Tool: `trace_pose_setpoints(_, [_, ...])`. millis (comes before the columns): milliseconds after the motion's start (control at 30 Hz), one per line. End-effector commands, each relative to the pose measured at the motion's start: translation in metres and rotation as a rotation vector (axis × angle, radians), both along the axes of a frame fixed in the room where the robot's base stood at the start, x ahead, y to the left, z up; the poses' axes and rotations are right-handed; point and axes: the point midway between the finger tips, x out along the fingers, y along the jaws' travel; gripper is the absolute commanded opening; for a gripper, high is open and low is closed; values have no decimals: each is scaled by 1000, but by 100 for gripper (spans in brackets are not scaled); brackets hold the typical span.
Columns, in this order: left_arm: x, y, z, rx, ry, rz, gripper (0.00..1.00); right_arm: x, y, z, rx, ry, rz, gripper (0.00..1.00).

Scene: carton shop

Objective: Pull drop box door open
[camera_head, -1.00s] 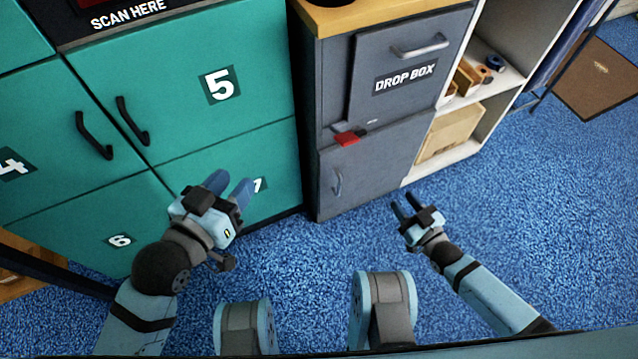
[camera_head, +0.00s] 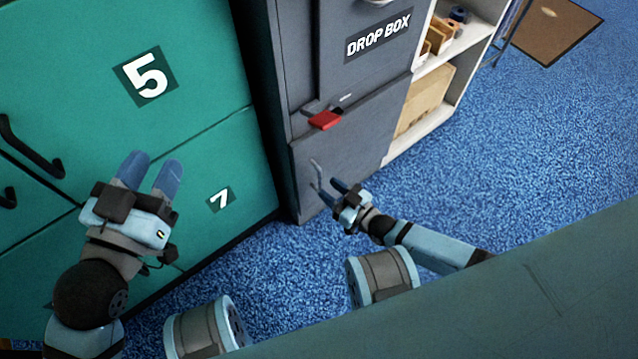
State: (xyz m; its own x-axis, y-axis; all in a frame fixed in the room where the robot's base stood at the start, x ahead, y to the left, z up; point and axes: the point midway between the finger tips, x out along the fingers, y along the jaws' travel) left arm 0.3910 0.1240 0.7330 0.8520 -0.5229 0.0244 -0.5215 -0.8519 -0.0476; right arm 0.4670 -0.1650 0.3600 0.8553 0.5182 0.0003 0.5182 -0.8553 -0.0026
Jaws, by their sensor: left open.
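The grey drop box (camera_head: 300,60) stands upright right of the teal lockers, with a "DROP BOX" label on its upper panel. The upper panel's metal handle is cut off at the top edge of the view. Its lower door (camera_head: 355,142) looks closed and has a thin metal handle (camera_head: 316,178) near its left side. My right gripper (camera_head: 342,184) is just right of that handle in the picture, with fingers apart and empty; I cannot tell whether it touches it. My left gripper (camera_head: 150,172) is open and empty in front of the teal lockers.
Teal lockers (camera_head: 215,85) numbered 5 and 7 fill the left, with dark handles. A red piece (camera_head: 325,120) sits above the lower door. A white shelf (camera_head: 425,135) with small items stands right of the drop box. Blue carpet (camera_head: 540,130) is clear at right.

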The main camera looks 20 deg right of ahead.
Motion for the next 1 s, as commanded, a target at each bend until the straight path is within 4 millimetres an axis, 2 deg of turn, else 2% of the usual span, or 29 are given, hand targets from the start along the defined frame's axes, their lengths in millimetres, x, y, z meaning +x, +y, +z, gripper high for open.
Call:
trace_pose_setpoints(100, [3, 2, -2, 29, -47, 2, 43, 18, 11, -3, 0, -1, 0, 38])
trace_pose_setpoints(233, [5, 4, -2, 50, -78, 4, 43, 30, 18, -2, 1, -1, 0, 38])
trace_pose_setpoints(633, [8, 4, 6, 56, -113, 6, 43, 36, 22, 0, -1, 1, 0, 38])
trace_pose_setpoints(667, [8, 4, 6, 56, -113, 6, 43, 36, 22, 0, -1, 1, 0, 33])
trace_pose_setpoints(800, [7, 5, 5, 58, -111, 6, 43, 36, 22, 0, -1, 1, 0, 1])
trace_pose_setpoints(1000, [7, 5, 4, 59, -104, 6, 43, 36, 21, 0, -1, 1, 0, 0])
